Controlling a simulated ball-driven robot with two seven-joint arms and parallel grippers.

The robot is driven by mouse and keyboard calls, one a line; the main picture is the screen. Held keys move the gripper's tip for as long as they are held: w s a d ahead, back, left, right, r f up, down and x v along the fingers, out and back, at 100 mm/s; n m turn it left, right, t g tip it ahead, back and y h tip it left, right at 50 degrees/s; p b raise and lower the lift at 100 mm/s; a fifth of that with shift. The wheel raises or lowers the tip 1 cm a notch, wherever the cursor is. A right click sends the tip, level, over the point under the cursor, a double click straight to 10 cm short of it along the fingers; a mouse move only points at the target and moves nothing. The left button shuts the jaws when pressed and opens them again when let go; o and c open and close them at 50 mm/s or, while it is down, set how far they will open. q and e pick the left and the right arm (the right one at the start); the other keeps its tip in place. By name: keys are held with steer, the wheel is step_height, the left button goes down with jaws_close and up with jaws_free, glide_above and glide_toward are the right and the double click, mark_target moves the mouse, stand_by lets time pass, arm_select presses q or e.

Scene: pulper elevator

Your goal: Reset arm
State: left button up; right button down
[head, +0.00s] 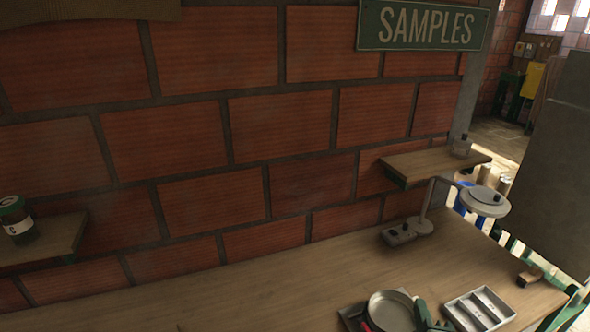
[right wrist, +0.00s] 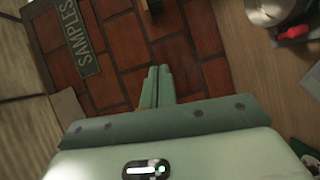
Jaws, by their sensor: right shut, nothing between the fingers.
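My right gripper (right wrist: 158,72) shows in the right wrist view, its two pale green fingers together and nothing between them. The fingers point towards the brick wall, and no object touches them. In the head view, a small green piece (head: 423,314) stands at the bottom edge beside a round metal pan; it may be the tip of my right gripper, but too little shows to be sure. My left gripper is in neither view.
The wooden bench (head: 290,290) runs along the brick wall (head: 280,120), its left and middle clear. A metal pan (head: 390,312), a white divided tray (head: 480,311) and a lamp (head: 485,200) stand at the right. A jar (head: 16,220) stands on the left shelf (head: 45,240).

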steer(key=s+d+f+m+g+h, duration=0.1)
steer(key=s+d+f+m+g, duration=0.15)
steer(key=s, duration=0.25)
steer(key=s+d+f+m+g, duration=0.1)
steer(key=s+m+g, duration=0.2)
steer(key=s+g, duration=0.15)
steer(key=s+d+f+m+g+h, duration=0.1)
steer(key=s+d+m+g, duration=0.1)
steer(key=s, duration=0.4)
steer(key=s+a+f+g+y+b, duration=0.1)
steer(key=s+a+f+b, duration=0.1)
steer(key=f, duration=0.9)
steer(key=s+a+f+g+y+b, duration=0.1)
steer(key=f+g+b, duration=0.1)
steer(key=f, duration=0.9)
steer(key=s+a+f+g+y+b, duration=0.1)
steer(key=s+a+f+b, duration=0.1)
steer(key=f, duration=0.9)
steer(key=s+f+m+g+y+b, duration=0.2)
steer(key=s+f+m+b, duration=0.1)
steer(key=s+f, duration=1.7)
steer(key=shift+d+m+g+b, duration=0.15)
steer(key=shift+m+g+b, duration=0.25)
steer(key=shift+b, duration=0.4)
